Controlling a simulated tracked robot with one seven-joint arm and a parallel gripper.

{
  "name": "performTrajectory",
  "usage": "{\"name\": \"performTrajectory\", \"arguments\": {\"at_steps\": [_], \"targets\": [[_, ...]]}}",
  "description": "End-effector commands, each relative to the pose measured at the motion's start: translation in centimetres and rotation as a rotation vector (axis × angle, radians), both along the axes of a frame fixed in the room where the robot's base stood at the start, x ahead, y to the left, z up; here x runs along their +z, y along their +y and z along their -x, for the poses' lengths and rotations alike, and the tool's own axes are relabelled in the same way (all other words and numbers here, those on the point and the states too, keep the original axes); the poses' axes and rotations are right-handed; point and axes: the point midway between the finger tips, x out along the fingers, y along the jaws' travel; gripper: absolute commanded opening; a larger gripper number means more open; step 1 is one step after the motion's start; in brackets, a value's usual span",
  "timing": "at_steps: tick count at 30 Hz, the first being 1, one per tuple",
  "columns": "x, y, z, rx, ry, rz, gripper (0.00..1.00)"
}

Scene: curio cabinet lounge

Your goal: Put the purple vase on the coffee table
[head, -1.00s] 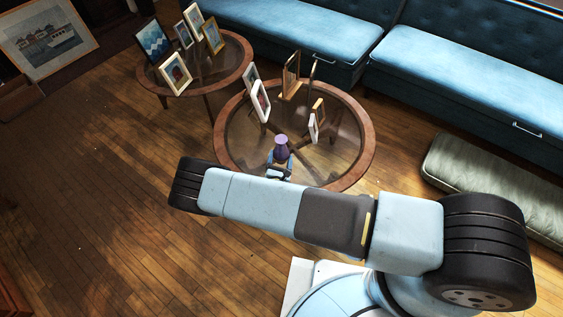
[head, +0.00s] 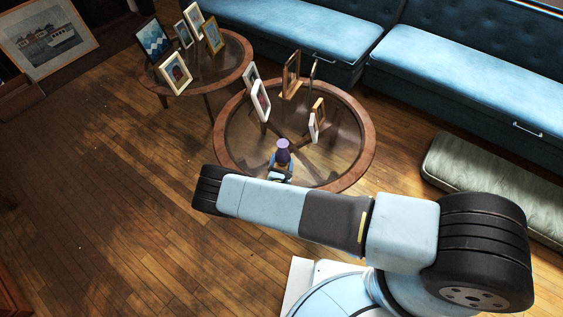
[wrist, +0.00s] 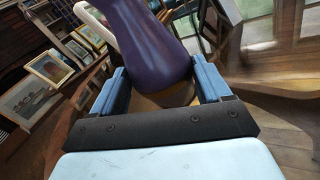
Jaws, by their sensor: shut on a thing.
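The purple vase (head: 283,146) is upright in my gripper (head: 281,165), over the near part of the round glass coffee table (head: 366,158). The table has a wooden rim. In the wrist view the vase (wrist: 150,45) fills the space between the two blue fingers of my gripper (wrist: 163,90), which is shut on its lower part. From these views I cannot tell whether the vase base touches the glass. My arm hides part of the table's near side.
Several picture frames stand on the coffee table, including a white one (head: 261,101) and a brown one (head: 291,75). A second round table (head: 240,68) holds more frames. Blue sofas (head: 470,85) line the back. The glass right of the vase is clear.

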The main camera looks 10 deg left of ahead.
Motion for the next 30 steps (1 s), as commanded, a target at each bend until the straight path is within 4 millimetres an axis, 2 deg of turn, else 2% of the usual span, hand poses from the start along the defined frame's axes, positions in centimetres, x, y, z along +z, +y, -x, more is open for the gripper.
{"name": "performTrajectory", "arguments": {"at_steps": [1, 2, 9, 17, 20, 23, 30], "targets": [[-0.1, 0.0, 0.0, 0.000, 0.000, 0.000, 0.39], [-0.2, 0.0, 0.0, 0.000, 0.000, 0.000, 0.78], [-0.1, 0.0, 0.0, 0.000, 0.000, 0.000, 1.00], [0.0, 0.0, 0.0, 0.000, 0.000, 0.000, 1.00], [0.0, -0.1, 0.6, 0.000, 0.001, 0.001, 1.00], [0.0, -0.2, 1.8, 0.001, 0.002, 0.001, 1.00], [0.0, -0.6, 6.5, 0.001, 0.002, 0.001, 1.00]]}}
